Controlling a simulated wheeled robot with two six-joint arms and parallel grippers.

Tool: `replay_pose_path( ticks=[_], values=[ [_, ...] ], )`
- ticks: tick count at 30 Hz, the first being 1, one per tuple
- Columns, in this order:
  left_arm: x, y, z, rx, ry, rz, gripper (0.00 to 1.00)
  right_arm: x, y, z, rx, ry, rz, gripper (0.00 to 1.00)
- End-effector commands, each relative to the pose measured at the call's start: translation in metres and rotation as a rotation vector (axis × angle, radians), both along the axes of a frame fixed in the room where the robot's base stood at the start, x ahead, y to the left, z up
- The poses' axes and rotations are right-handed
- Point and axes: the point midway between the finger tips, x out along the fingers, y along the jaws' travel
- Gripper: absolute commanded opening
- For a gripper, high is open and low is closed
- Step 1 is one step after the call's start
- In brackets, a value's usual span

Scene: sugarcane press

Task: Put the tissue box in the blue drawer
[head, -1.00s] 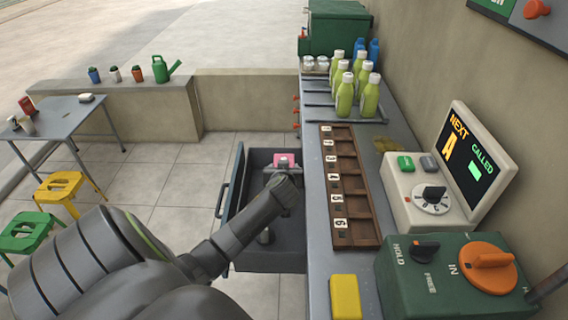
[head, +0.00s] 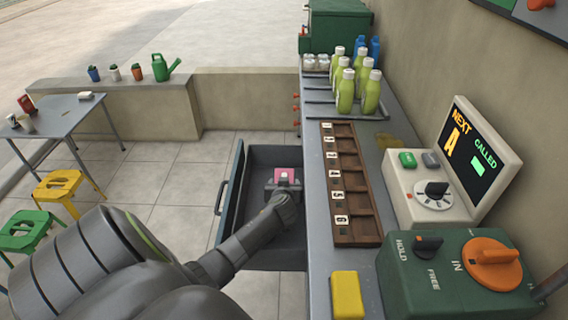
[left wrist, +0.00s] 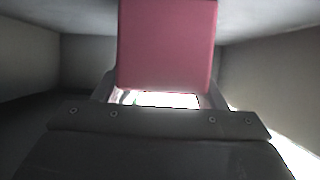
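The pink tissue box (head: 285,174) is inside the open drawer, near its far end in the head view. The drawer (head: 232,200) has a dark blue-grey front with a handle and is pulled out from under the counter. My left gripper (head: 284,184) is down in the drawer, with the box between its fingers. In the left wrist view the pink box (left wrist: 168,45) stands between the fingers (left wrist: 160,92), with drawer walls on both sides. I cannot tell whether the box touches the drawer floor. My right gripper is not in view.
The counter edge (head: 311,190) runs along the drawer's right side. On the counter are a numbered wooden rack (head: 343,185), a yellow block (head: 347,296), a green control box (head: 440,275), a display unit (head: 440,180) and several green bottles (head: 346,92).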

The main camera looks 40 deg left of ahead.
Motion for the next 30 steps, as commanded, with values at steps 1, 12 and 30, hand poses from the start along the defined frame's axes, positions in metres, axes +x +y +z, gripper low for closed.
replay_pose_path(
  ticks=[1, 12, 30],
  values=[
    [0.000, 0.000, 0.000, 0.000, 0.000, 0.000, 0.69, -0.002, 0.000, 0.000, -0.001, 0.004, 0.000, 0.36],
    [-0.002, -0.001, 0.004, 0.000, 0.000, 0.000, 0.69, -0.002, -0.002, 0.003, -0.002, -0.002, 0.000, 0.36],
    [-0.049, -0.041, 0.033, 0.001, 0.000, 0.001, 0.69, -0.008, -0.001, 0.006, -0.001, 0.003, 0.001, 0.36]
  ],
)
